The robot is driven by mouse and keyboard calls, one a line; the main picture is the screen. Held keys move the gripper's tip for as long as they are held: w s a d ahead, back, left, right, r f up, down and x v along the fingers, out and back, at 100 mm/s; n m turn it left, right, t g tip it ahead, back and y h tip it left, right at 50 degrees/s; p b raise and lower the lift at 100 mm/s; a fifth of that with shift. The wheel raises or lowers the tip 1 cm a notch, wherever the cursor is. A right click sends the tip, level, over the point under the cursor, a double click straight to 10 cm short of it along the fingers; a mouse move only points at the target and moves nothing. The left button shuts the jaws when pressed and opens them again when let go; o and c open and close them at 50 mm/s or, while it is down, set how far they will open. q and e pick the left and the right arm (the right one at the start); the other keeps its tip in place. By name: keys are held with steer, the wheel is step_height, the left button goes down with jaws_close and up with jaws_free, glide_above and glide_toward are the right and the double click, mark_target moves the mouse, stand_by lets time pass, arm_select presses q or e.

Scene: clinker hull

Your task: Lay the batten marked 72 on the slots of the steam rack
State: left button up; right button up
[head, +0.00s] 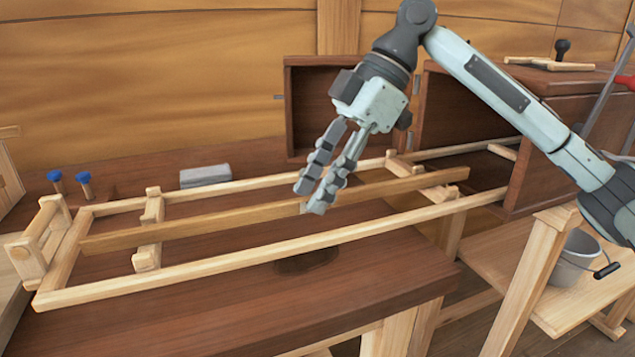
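A long brown batten (225,220) lies lengthwise over the pale wooden steam rack (235,254), between its two long rails. It crosses the left crosspiece (149,236) and the right crosspiece (436,193); I cannot tell if it rests fully in their slots. No number is readable on it. My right gripper (311,199) points down at the batten's middle, its fingers a little apart, one tip on the near side and one towards the far side. I cannot tell if they press on the wood. My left gripper is not in view.
The rack's right end runs into an open brown box (465,110), its door (308,110) swung out to the left. A grey block (205,176) and two blue-topped pegs (84,179) are behind the rack. The bench front (340,305) is clear. A bucket (573,258) stands on a lower shelf.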

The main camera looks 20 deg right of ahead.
steer(key=shift+r, duration=0.1)
steer(key=v, duration=1.2)
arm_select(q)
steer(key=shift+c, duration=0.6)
